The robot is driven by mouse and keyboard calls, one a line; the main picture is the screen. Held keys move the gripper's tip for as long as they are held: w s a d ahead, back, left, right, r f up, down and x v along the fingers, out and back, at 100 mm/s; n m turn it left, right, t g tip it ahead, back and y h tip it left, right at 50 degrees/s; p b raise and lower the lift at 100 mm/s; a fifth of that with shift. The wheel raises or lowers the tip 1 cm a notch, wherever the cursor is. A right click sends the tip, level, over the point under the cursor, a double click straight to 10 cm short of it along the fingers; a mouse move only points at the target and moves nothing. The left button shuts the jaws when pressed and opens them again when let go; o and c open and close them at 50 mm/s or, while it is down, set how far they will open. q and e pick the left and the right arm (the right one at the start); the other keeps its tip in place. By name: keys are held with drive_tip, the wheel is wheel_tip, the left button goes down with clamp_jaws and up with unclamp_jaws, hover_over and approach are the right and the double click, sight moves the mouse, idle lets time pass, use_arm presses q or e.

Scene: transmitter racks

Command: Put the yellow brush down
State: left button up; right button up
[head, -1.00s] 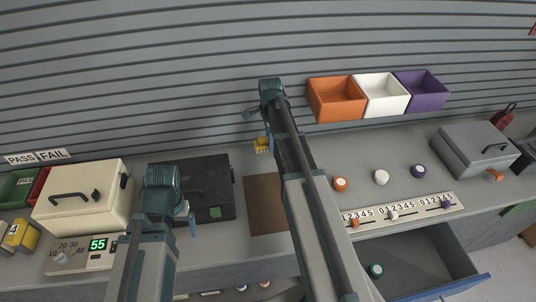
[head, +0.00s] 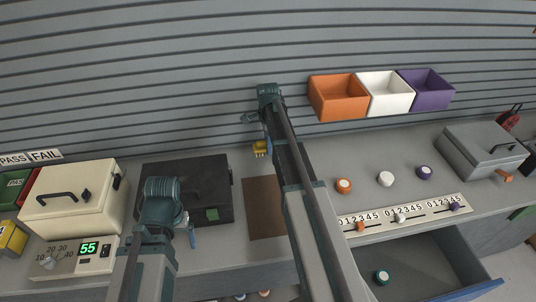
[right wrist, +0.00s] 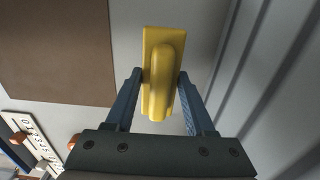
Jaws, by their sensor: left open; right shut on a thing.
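The yellow brush (head: 260,148) is in my right gripper, over the back of the counter near the slatted wall. In the right wrist view the brush (right wrist: 161,75) sits between the two blue fingers of my right gripper (right wrist: 160,88), which is shut on its handle. Grey counter shows below it; whether the brush touches the counter I cannot tell. My left gripper (head: 189,236) is open and empty in front of the black case, mostly hidden by its own arm.
A brown mat (head: 262,207) lies on the counter in front of the brush. A black case (head: 160,178) and cream case (head: 65,205) stand left. Orange (head: 340,100), white (head: 388,97) and purple (head: 430,92) bins are at the back right. A drawer (head: 440,255) stands open.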

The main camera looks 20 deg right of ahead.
use_arm(q)
drive_tip(key=shift+f+b, duration=1.8)
drive_tip(key=shift+f, duration=0.05)
use_arm(e)
drive_tip(key=shift+f, duration=1.8)
use_arm(q)
drive_tip(key=shift+f, duration=0.15)
use_arm(e)
drive_tip(key=shift+f, duration=0.15)
drive_tip(key=o, duration=1.2)
use_arm(q)
wheel_tip(320, 180, up, 12)
drive_tip(key=p, duration=1.2)
drive_tip(key=shift+r, duration=0.2)
use_arm(e)
wheel_tip(320, 180, up, 12)
drive_tip(key=shift+r, duration=0.2)
use_arm(q)
drive_tip(key=shift+f, duration=0.15)
use_arm(e)
drive_tip(key=shift+f, duration=0.15)
use_arm(q)
wheel_tip(320, 180, down, 12)
drive_tip(key=b, duration=1.2)
use_arm(e)
wheel_tip(320, 180, down, 12)
use_arm(q)
drive_tip(key=shift+r, duration=0.25)
use_arm(e)
drive_tip(key=shift+r, duration=0.25)
